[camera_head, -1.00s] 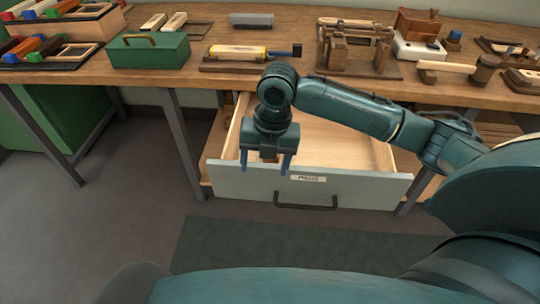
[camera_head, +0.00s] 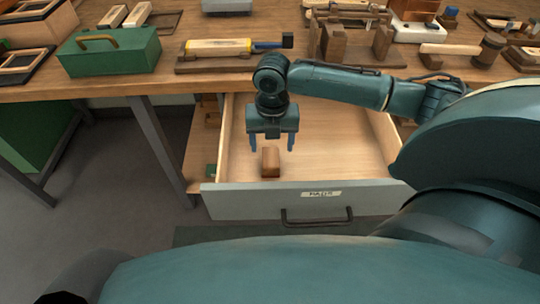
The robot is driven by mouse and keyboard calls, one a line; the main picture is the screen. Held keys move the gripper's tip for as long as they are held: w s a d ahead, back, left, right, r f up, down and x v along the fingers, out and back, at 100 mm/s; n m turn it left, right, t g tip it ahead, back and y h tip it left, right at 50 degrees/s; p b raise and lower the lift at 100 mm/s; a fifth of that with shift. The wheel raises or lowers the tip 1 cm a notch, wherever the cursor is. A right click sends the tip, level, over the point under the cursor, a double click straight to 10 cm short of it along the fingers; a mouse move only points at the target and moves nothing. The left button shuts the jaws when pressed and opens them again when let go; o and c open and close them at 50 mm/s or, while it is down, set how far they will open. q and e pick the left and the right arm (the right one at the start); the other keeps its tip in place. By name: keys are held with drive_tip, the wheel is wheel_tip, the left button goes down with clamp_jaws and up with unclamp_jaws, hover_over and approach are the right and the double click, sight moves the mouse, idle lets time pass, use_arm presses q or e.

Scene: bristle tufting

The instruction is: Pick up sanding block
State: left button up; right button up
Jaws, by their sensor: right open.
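A small reddish-brown block (camera_head: 270,162), which looks like the sanding block, lies in the open drawer (camera_head: 345,150) toward its front left part. My right gripper (camera_head: 271,147) points down over the drawer, just above or behind the block in the picture. Its two blue fingers are spread apart with nothing between them that I can see clearly. Whether the fingertips are level with the block is hard to tell. My left gripper is not in view.
The drawer front (camera_head: 310,198) has a label and a dark handle (camera_head: 317,217). The wooden bench (camera_head: 210,88) above holds a green toolbox (camera_head: 109,52), a yellow-handled tool (camera_head: 218,47), a wooden fixture (camera_head: 350,38) and a mallet (camera_head: 490,50). The rest of the drawer looks empty.

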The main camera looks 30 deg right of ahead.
drive_tip(key=f+b, duration=0.1)
drive_tip(key=f, duration=0.4)
drive_tip(key=shift+w+f+b, duration=0.2)
drive_tip(key=shift+b, duration=0.1)
drive_tip(key=shift+f, duration=0.5)
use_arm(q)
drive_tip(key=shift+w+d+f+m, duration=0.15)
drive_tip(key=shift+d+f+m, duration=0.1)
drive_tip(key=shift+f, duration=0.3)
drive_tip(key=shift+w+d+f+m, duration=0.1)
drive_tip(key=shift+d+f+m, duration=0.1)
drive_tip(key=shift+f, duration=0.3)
use_arm(e)
drive_tip(key=c, duration=1.1)
